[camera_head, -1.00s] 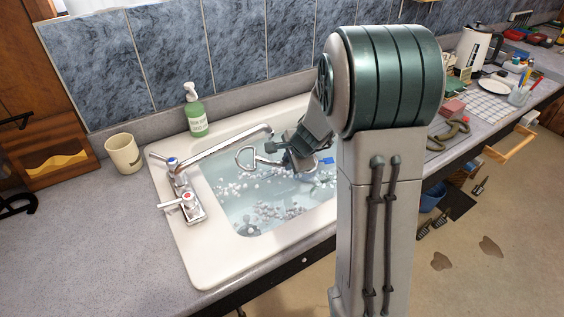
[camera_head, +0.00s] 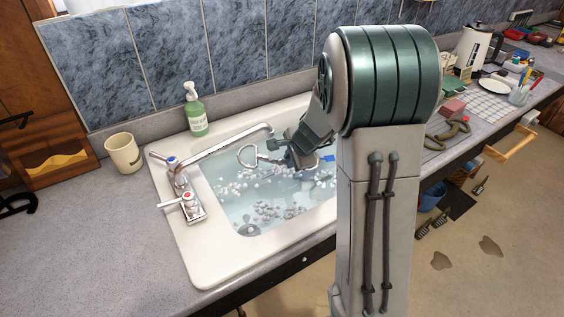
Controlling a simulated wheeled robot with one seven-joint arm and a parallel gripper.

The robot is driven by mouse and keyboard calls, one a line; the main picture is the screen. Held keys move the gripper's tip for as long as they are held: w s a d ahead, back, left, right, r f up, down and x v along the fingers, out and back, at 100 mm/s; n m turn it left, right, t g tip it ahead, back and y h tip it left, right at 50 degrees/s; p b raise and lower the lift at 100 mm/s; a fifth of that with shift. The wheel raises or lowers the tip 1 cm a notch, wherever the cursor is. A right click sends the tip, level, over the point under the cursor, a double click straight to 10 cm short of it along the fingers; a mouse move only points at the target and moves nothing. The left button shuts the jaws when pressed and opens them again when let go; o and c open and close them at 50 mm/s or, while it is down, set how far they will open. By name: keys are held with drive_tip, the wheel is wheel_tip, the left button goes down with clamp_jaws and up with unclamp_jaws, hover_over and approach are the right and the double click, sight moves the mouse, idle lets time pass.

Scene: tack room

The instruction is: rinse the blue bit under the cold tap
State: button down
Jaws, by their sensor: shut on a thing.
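My gripper (camera_head: 283,149) is over the right half of the sink basin, shut on the blue bit. One metal ring of the blue bit (camera_head: 246,157) shows to the left of the jaws, and a blue piece (camera_head: 328,158) shows to their right. The jaws and my arm hide its middle. The chrome spout (camera_head: 232,141) ends just above and left of the gripper. No clear stream shows from it. The blue-marked cold tap (camera_head: 172,162) is at the spout's base, and the red-marked tap (camera_head: 187,197) is nearer. I cannot tell whether either is turned.
The white sink (camera_head: 213,270) holds water with floating white clumps. A green soap bottle (camera_head: 196,115) stands behind its rim, and a cream mug (camera_head: 124,153) stands to the left. The left counter is largely clear. My arm blocks the sink's right side.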

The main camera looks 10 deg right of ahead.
drive_tip(key=shift+s+d+b, duration=0.3)
drive_tip(key=shift+s+b, duration=0.05)
drive_tip(key=shift+s, duration=0.45)
drive_tip(key=shift+s+d+b, duration=0.25)
drive_tip(key=shift+s+b, duration=0.1)
drive_tip(key=shift+s, duration=0.45)
drive_tip(key=shift+w, duration=0.15)
drive_tip(key=shift+w+a+p, duration=0.3)
drive_tip(key=shift+w, duration=0.4)
drive_tip(key=s+d+b, duration=0.4)
drive_tip(key=d, duration=0.4)
drive_tip(key=shift+s+d, duration=0.2)
drive_tip(key=shift+d, duration=0.2)
idle(0.4)
